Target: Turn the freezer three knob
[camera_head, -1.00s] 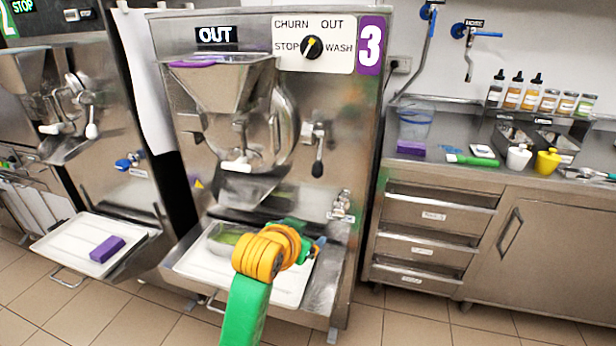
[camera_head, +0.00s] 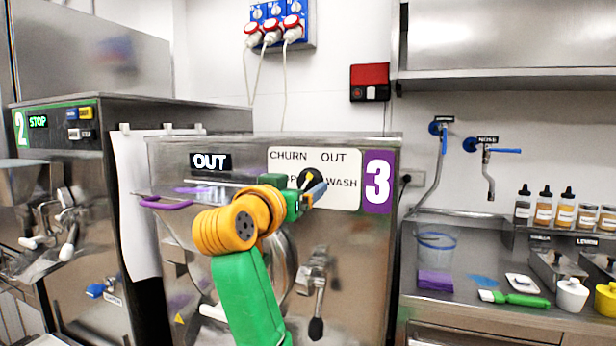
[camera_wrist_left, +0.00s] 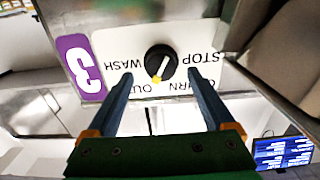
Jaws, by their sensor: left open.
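The freezer three knob (camera_head: 308,180) is a round black dial with a yellow-tipped white pointer. It sits on a white panel (camera_head: 285,160) marked CHURN, OUT, STOP and WASH, beside a purple 3. My left gripper (camera_head: 316,192) is in front of the panel and hides part of the knob and the STOP label. In the left wrist view, upside down, the knob (camera_wrist_left: 161,63) lies between the open blue fingers (camera_wrist_left: 160,82), with visible gaps on both sides. The pointer tip is toward the OUT label. The display (camera_head: 211,162) reads OUT. My right gripper is not in view.
Freezer two (camera_head: 80,180) stands left, its display reading STOP. A steel counter (camera_head: 465,300) on the right holds bottles, a clear tub (camera_head: 437,248) and a green-handled brush (camera_head: 520,299). Wall taps and a steel shelf (camera_head: 500,80) are above it.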

